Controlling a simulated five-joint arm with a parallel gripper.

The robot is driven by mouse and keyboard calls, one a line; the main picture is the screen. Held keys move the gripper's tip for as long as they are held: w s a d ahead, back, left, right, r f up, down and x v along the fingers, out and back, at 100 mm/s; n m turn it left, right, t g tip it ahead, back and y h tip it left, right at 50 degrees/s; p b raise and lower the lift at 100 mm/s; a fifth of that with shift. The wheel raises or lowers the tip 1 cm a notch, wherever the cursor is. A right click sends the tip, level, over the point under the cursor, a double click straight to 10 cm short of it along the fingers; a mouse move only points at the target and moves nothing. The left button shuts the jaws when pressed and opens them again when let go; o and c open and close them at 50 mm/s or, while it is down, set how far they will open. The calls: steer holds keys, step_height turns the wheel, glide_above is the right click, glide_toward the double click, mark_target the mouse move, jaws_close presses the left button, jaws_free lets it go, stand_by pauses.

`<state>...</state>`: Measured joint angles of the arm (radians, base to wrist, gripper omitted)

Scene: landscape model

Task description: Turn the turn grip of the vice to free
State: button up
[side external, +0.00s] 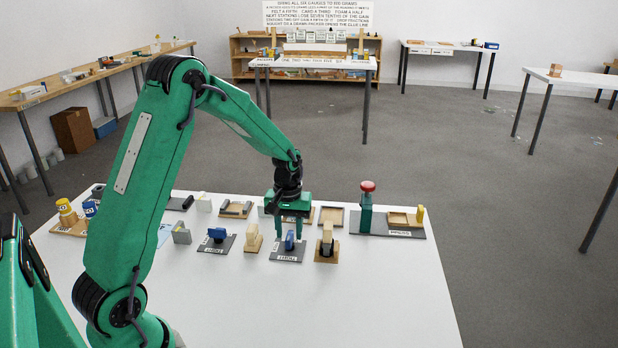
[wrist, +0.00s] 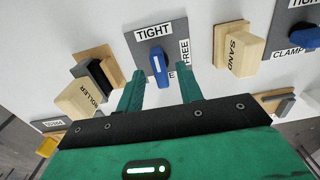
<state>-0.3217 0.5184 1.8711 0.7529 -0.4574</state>
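The vice's blue turn grip (wrist: 159,66) stands on a dark grey plate (wrist: 134,50) marked TIGHT and FREE. Its white line points roughly toward the TIGHT label (wrist: 154,31). The FREE label (wrist: 184,53) is to the right in the wrist view, partly hidden by a finger. In the side view the grip (side external: 289,240) shows below my gripper (side external: 289,233). My gripper (wrist: 160,72) is open, with one finger on each side of the grip and a visible gap on both sides. I cannot tell whether the fingertips are level with the grip.
A sand block (wrist: 239,50) stands close on the right in the wrist view, and a roller block (wrist: 86,91) on the left. Another blue-handled piece (side external: 217,235) with a CLAMP label is past the sand block. The white table (side external: 330,310) is clear in front.

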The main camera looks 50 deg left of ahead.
steer(key=shift+f, duration=0.85)
jaws_close()
